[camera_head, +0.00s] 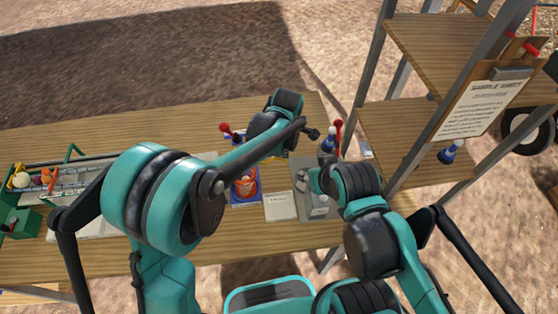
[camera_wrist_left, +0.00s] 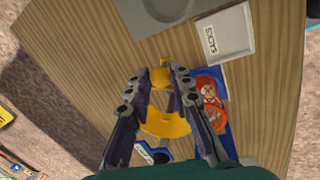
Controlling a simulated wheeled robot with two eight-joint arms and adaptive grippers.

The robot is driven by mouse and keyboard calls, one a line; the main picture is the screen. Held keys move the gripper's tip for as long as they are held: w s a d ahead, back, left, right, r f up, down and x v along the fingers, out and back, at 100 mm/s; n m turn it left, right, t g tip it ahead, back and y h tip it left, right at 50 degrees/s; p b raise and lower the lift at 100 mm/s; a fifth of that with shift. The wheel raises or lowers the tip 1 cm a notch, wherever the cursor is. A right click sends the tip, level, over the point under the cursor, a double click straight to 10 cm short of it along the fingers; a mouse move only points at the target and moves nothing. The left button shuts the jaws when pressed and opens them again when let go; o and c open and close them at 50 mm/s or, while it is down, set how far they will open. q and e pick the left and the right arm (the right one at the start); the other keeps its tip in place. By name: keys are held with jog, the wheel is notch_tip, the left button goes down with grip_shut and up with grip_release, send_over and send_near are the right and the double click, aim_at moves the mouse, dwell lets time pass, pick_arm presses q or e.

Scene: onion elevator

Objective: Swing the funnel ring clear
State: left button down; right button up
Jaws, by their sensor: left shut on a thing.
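The yellow funnel ring (camera_wrist_left: 168,124) shows in the left wrist view as a curved band with a small tab at its far side. My left gripper (camera_wrist_left: 160,78) is shut on the yellow tab, which sits between its fingertips. The blue stand (camera_wrist_left: 213,90) with orange, onion-printed material lies beside and below the ring. It also shows in the head view (camera_head: 245,198), partly under my left arm. The ring and my left fingertips are hidden in the head view. My right arm reaches over the grey plate, and its fingers cannot be made out.
A white tray labelled SACKS (camera_head: 281,206) lies right of the blue stand, beside the grey plate (camera_head: 318,211). Red-knobbed levers (camera_head: 338,125) stand near my arms. A green-framed unit holding onions (camera_head: 22,181) is at the left. A wooden shelf rack (camera_head: 405,132) blocks the right.

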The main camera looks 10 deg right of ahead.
pick_arm(q)
jog(key=shift+w+d+n+y, duration=0.15)
jog(key=shift+w+d+n, duration=0.15)
jog(key=shift+w+n, duration=0.5)
jog(key=shift+w+d+n+y, duration=0.1)
jog(key=shift+w+d+n, duration=0.3)
jog(key=shift+w, duration=0.6)
jog(key=shift+w+d+n+y, duration=0.15)
jog(key=shift+w+d+n, duration=0.05)
jog(key=shift+w+n, duration=0.6)
jog(key=shift+w, duration=0.15)
jog(key=c, duration=1.3)
grip_release()
jog(key=shift+w, duration=0.1)
jog(key=shift+c, duration=0.2)
notch_tip(320, 180, up, 12)
jog(key=s, duration=0.2)
jog(key=shift+s, duration=0.2)
jog(key=shift+f, duration=0.1)
